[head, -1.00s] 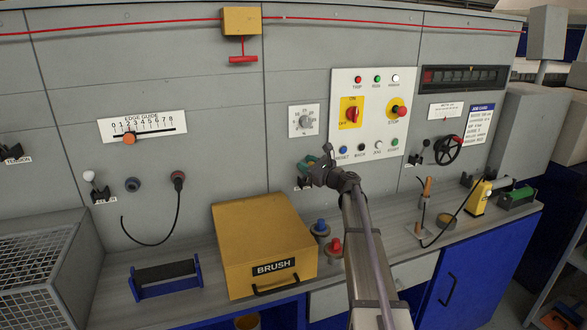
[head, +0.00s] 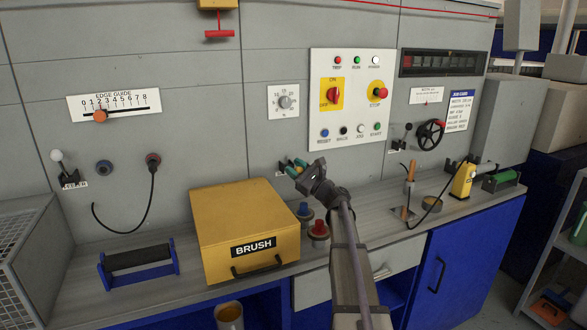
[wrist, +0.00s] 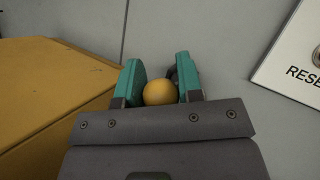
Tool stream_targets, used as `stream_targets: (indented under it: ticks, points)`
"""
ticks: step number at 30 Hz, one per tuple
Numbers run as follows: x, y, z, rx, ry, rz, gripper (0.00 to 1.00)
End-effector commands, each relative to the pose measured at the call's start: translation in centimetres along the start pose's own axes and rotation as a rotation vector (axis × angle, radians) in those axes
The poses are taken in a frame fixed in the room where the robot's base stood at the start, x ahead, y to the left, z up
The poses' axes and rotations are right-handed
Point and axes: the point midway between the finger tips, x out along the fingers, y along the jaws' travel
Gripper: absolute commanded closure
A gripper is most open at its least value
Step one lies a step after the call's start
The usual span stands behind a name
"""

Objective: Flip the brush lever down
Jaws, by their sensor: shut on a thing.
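A lever's yellow ball knob (wrist: 159,92) sits between the two green fingers of my gripper (wrist: 160,85) in the wrist view. My gripper is shut on this knob. In the head view my gripper (head: 297,166) is at the grey wall panel, just right of and above the yellow box marked BRUSH (head: 247,215). The lever's shaft and base are mostly hidden by my gripper, and the small label behind it cannot be read.
The control panel (head: 352,100) with buttons and knobs is above and right of my gripper. Blue (head: 305,210) and red (head: 319,230) knobs stand on the counter below it. Another lever with a white knob (head: 57,156) is at the far left.

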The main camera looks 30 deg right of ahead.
Motion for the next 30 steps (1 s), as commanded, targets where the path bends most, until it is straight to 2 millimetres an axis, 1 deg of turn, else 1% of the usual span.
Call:
stream_targets:
  ticks: [1, 9, 29, 30]
  points:
    - [-0.5, 0.5, -0.4, -0.001, -0.001, 0.003, 1.00]
    - [-1.2, 1.2, -1.2, -0.001, -0.001, 0.004, 1.00]
    - [-1.4, 1.4, -1.4, -0.001, -0.001, 0.005, 1.00]
    - [-1.4, 1.4, -1.4, -0.001, -0.001, 0.005, 0.64]
